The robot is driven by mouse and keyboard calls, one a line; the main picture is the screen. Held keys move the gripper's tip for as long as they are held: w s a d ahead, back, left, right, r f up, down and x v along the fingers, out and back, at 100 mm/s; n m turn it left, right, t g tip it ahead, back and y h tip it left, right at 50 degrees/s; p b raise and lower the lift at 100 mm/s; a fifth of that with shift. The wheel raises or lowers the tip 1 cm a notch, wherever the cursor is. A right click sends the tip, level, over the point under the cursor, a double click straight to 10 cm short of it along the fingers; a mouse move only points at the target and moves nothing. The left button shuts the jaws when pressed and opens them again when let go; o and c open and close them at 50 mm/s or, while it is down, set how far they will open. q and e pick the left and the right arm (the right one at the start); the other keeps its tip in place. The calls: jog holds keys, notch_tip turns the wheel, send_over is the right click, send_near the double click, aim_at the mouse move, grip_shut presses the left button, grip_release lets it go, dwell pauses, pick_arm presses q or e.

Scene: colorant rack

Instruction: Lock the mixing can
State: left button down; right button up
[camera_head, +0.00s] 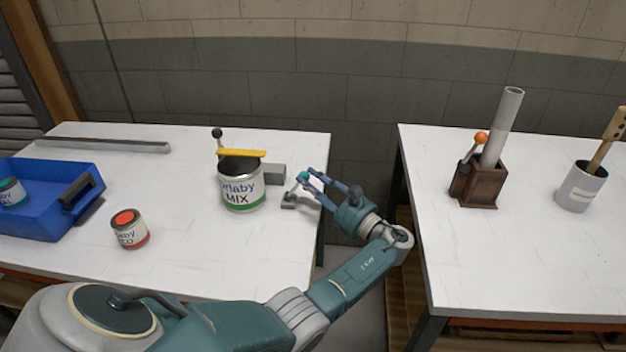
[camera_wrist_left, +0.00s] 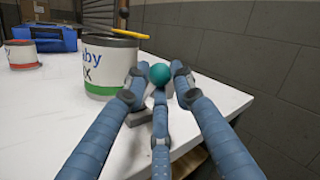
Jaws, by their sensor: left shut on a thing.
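The mixing can (camera_head: 240,190), silver with a "MIX" label and a green band, stands upright on the left white table. A yellow bar (camera_head: 241,153) lies across its top, and a black-knobbed lever (camera_head: 217,137) rises behind it. A grey clamp block (camera_head: 274,174) sits at its right side. My left gripper (camera_head: 312,183) is right of the can with its fingers shut around a teal ball knob (camera_wrist_left: 160,74). The knob's stem is mostly hidden by the fingers. The can also shows beside the fingers in the left wrist view (camera_wrist_left: 108,65). My right gripper is not visible.
A small red-labelled can (camera_head: 130,230) and a blue bin (camera_head: 50,205) are left of the mixing can. A grey bar (camera_head: 105,145) lies behind. The right table holds a brown holder (camera_head: 480,185) with a tube and a grey pot (camera_head: 581,188). A gap separates the tables.

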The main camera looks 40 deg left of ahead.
pick_arm(q)
jog(key=shift+a+r, duration=0.1)
jog(key=shift+a, duration=0.05)
jog(key=c, duration=1.6)
grip_release()
jog(key=shift+o, duration=0.7)
jog(key=shift+a, duration=0.1)
jog(key=shift+r, duration=0.25)
notch_tip(320, 180, up, 9)
jog(key=shift+d+r, duration=0.2)
jog(key=shift+a, duration=0.25)
jog(key=shift+c, duration=0.3)
